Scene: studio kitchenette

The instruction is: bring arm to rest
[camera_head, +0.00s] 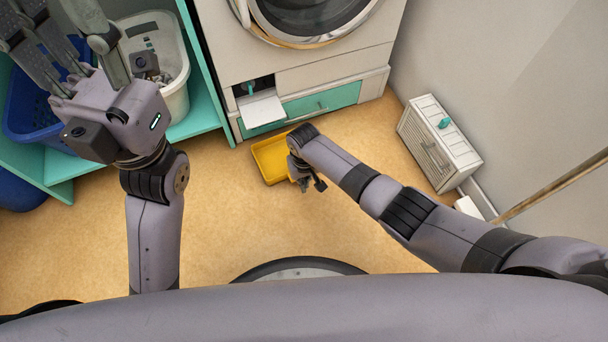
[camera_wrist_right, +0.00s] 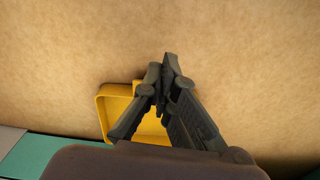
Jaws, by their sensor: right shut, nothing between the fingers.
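My right gripper (camera_head: 312,186) hangs low over the floor, beside and partly in front of a yellow tray (camera_head: 268,160). In the right wrist view the fingertips (camera_wrist_right: 168,65) meet with nothing between them, and the tray (camera_wrist_right: 110,108) shows behind the fingers, partly hidden. My right arm reaches in from the right with its elbow stretched out. My left gripper (camera_head: 68,35) is raised at the upper left, its fingers spread apart and empty, in front of the shelf with the baskets.
A washing machine (camera_head: 310,15) stands at the top above a cabinet with an open detergent drawer (camera_head: 261,108). A teal shelf (camera_head: 199,122) holds a white basket (camera_head: 178,98) and a blue basket (camera_head: 28,125). A white heater-like box (camera_head: 438,150) and a wooden pole (camera_head: 550,185) are at right.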

